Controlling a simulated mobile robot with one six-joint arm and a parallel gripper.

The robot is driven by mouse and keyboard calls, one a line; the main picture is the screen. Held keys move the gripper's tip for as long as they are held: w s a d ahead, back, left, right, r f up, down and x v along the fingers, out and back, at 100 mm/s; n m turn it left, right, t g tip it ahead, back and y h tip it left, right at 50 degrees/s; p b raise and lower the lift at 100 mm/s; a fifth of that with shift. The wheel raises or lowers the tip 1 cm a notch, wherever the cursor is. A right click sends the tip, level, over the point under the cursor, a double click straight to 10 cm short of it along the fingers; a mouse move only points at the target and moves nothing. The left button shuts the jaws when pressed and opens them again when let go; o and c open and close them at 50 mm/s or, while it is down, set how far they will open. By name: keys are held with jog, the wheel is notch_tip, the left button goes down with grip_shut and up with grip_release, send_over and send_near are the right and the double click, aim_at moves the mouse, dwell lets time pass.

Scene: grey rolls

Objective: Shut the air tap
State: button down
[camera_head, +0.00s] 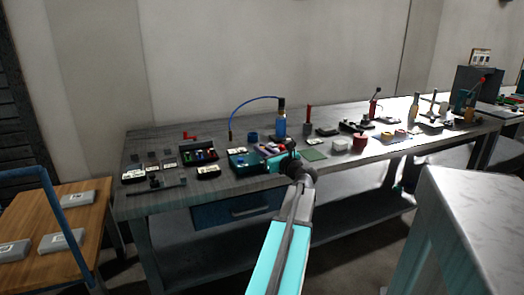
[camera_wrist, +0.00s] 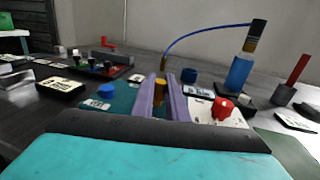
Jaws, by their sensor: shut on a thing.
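A small brass-yellow knob (camera_wrist: 159,92) stands between the two purple fingers of my gripper (camera_wrist: 161,79) in the wrist view. My gripper is shut on it; its base is partly hidden by the fingers. A blue knob (camera_wrist: 107,91) is to the left on a teal panel (camera_wrist: 122,101). A red knob (camera_wrist: 222,108) is to the right on a white plate. I cannot read a label that tells which knob is the air tap. In the head view my gripper (camera_head: 269,148) is low over the bench, at the right of the teal panel (camera_head: 240,159).
A blue bottle (camera_wrist: 240,71) with a thin blue hose (camera_wrist: 200,31) stands behind on the right. The hose arches over to the left. A dark tray with small parts (camera_wrist: 100,67) and a red lever (camera_wrist: 108,42) are at the back left. A green mat (camera_head: 314,155) lies to the right.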

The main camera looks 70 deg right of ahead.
jog(key=c, duration=1.7)
grip_release()
jog(key=shift+c, duration=0.2)
jog(key=shift+s, duration=0.1)
jog(key=p+v, duration=0.1)
jog(key=v, duration=1.2)
jog(key=shift+s+a, duration=0.2)
jog(key=shift+s, duration=0.15)
